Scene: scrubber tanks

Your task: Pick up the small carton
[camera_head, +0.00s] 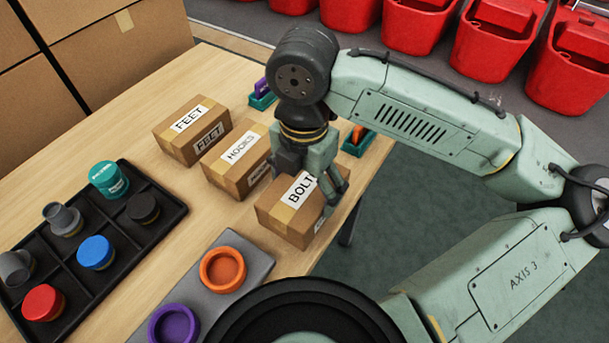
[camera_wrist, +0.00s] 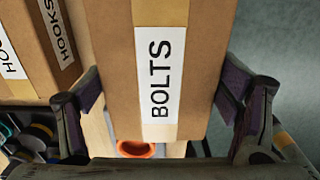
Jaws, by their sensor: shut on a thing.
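The small carton labelled BOLTS (camera_head: 288,222) is at the right end of a row of cartons, near the table's right edge. My gripper (camera_head: 312,190) is over it from above, with one finger down its right side. In the wrist view the same BOLTS carton (camera_wrist: 190,75) fills the middle, between the two fingers of my gripper (camera_wrist: 160,100). The fingers are shut on its sides. Its underside is hidden, so I cannot tell whether it touches the table.
Cartons marked HOOKS (camera_head: 238,165) and FEET (camera_head: 192,132) stand to its left. A grey board (camera_head: 258,262) with orange and purple rings and a black divided tray (camera_head: 172,212) lie in front. Red buckets (camera_head: 490,40) stand beyond the table (camera_head: 215,80).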

